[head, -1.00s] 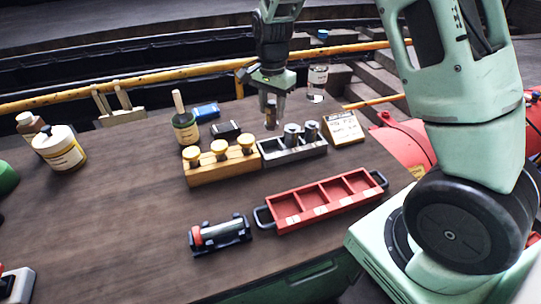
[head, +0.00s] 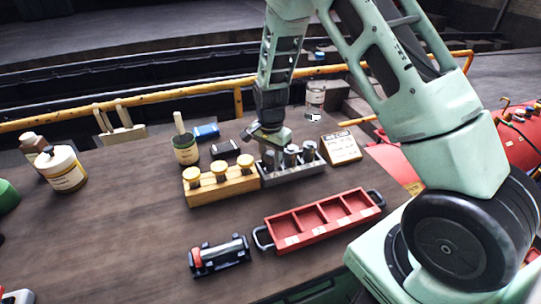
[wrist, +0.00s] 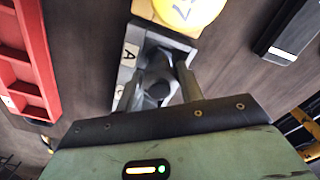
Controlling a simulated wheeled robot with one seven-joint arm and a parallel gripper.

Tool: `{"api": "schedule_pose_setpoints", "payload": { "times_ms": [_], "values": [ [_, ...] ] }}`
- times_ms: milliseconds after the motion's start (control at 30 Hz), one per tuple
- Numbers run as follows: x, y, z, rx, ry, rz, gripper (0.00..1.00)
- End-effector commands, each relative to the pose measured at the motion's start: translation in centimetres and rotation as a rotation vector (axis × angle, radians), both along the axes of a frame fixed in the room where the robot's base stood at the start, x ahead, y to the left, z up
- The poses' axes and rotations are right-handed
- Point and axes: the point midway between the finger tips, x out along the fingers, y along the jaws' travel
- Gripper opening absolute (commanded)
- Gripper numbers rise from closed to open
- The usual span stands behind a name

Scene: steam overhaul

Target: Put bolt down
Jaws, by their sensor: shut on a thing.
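My gripper (head: 268,150) is at the left end of the grey metal block (head: 297,176) on the bench. In the wrist view its two fingers (wrist: 160,85) are shut on a dark grey bolt (wrist: 157,92), over the end of the block marked "A" (wrist: 130,54). The bolt's lower part is hidden, so I cannot tell how deep it sits. Two more grey bolts stand upright in the block, a middle one (head: 291,156) and a right one (head: 309,151).
A wooden block with yellow-topped plugs (head: 222,190) stands close to the left. A red divided tray (head: 290,241) lies in front. A sign card (head: 341,148) stands to the right and a dark box (head: 225,149) behind. The bench's left middle is clear.

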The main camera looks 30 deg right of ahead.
Motion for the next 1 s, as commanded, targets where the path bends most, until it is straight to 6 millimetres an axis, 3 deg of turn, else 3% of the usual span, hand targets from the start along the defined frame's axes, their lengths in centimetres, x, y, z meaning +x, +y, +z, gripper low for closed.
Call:
{"api": "schedule_pose_setpoints", "payload": {
  "times_ms": [167, 200, 267, 667, 1000],
  "values": [
    [0.0, 0.0, -0.3, 0.000, -0.001, 0.000, 0.01],
    [0.0, 0.0, -0.3, 0.000, 0.000, 0.000, 0.46],
    [0.0, 0.0, -0.3, 0.000, 0.001, 0.000, 0.59],
    [0.1, 0.0, 0.5, 0.000, -0.002, 0.001, 0.59],
    [0.1, 0.1, 6.9, -0.001, -0.006, 0.002, 0.59]
  ]
}}
